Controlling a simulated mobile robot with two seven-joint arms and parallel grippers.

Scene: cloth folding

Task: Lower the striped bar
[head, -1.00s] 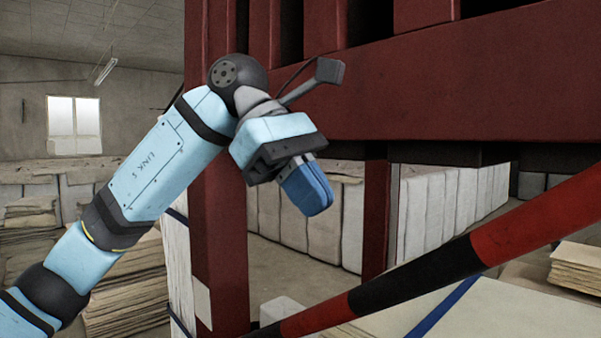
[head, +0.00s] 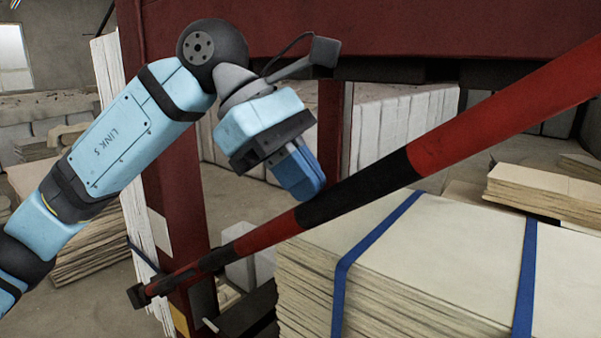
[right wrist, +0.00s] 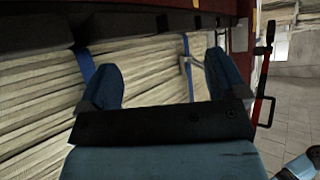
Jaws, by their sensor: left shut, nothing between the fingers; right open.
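The striped bar (head: 360,186), red and black, slopes in the head view from a dark end at lower left up to the upper right edge. My left gripper (head: 308,190) has blue fingers that are shut and empty. Its tips are just above the bar in the picture; whether they touch it I cannot tell. My right gripper (right wrist: 165,85) shows in the right wrist view, its two blue fingers wide apart with nothing between them, in front of stacked sheets. The right gripper is not in the head view.
A strapped stack of sheets (head: 400,255) with blue bands stands below the bar. A dark red frame (head: 180,215) rises behind the bar, with a red beam (head: 420,28) across the top. More sheet stacks (head: 540,190) lie at right. Bare floor shows at left.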

